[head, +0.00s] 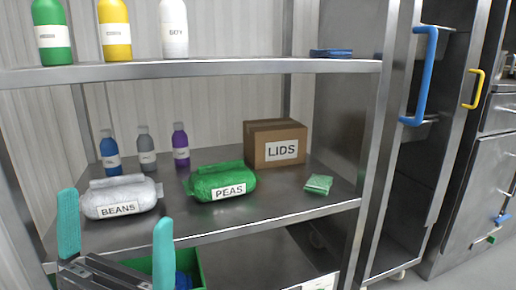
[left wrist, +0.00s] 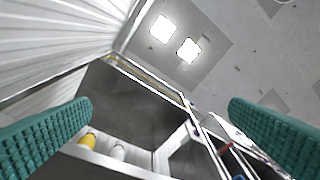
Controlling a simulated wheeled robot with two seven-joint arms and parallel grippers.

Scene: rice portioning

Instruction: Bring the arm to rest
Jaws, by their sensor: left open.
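My left gripper (head: 116,238) shows at the lower left of the head view, in front of the shelf unit. Its two teal fingers stand upright and wide apart, with nothing between them. In the left wrist view its fingers (left wrist: 160,135) frame the ceiling and the top of the shelf unit. Behind the gripper, the white BEANS bag (head: 120,197) and the green PEAS bag (head: 222,182) lie on the middle shelf (head: 270,206). My right gripper is in neither view.
A LIDS box (head: 276,144), a green packet (head: 318,184) and several small bottles stand on the middle shelf. Larger bottles and a blue item (head: 331,53) are on the upper shelf (head: 230,69). A green bin (head: 192,258) sits below. A blue handle (head: 421,76) sticks out at right.

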